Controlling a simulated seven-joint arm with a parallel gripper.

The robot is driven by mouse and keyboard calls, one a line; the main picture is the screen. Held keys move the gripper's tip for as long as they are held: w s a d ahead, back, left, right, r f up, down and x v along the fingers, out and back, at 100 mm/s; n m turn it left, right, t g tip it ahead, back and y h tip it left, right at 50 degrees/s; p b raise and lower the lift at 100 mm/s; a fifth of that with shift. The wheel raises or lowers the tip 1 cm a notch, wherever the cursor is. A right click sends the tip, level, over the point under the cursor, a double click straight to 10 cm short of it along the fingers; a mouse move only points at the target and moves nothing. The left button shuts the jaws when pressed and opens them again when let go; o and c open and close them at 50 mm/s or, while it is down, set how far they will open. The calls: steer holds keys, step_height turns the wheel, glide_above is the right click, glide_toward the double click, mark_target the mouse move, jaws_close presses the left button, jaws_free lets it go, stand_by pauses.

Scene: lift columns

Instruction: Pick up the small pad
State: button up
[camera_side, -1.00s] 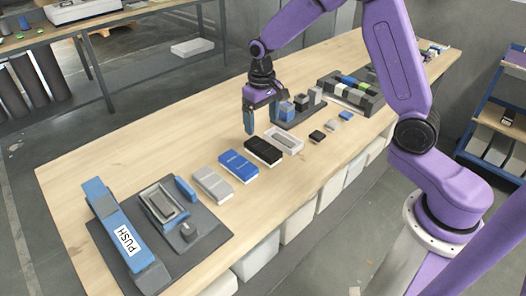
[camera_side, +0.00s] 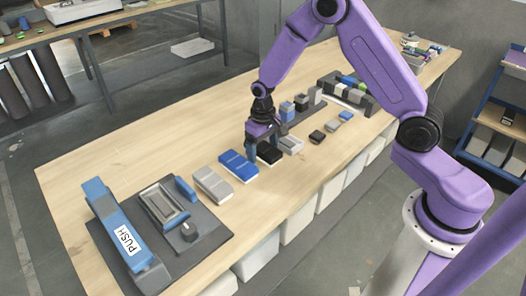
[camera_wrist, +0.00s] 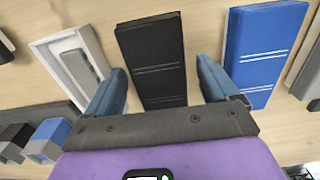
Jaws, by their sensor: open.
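My gripper (camera_side: 264,148) is open and points down over the black box (camera_side: 270,155) on the wooden table. In the wrist view, the black box (camera_wrist: 152,45) with thin white lines lies between the two blue fingers, with gaps on both sides. A similar blue box (camera_side: 238,166) lies to its left in the side view. On its other side is a white tray (camera_side: 294,146), with a grey pad-like piece (camera_wrist: 82,70) inside it in the wrist view. Small black, grey and blue pieces (camera_side: 317,137) lie farther right. I cannot tell for sure which is the small pad.
A pale grey box (camera_side: 212,186) lies past the blue box. A dark plate carries a blue PUSH lever (camera_side: 126,236) and a framed tray (camera_side: 164,206). A dark rack with coloured blocks (camera_side: 350,88) stands at the back right. The table's left back area is clear.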

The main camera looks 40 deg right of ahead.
steer(key=shift+c, duration=0.3)
steer(key=c, duration=1)
steer(key=shift+r, duration=0.1)
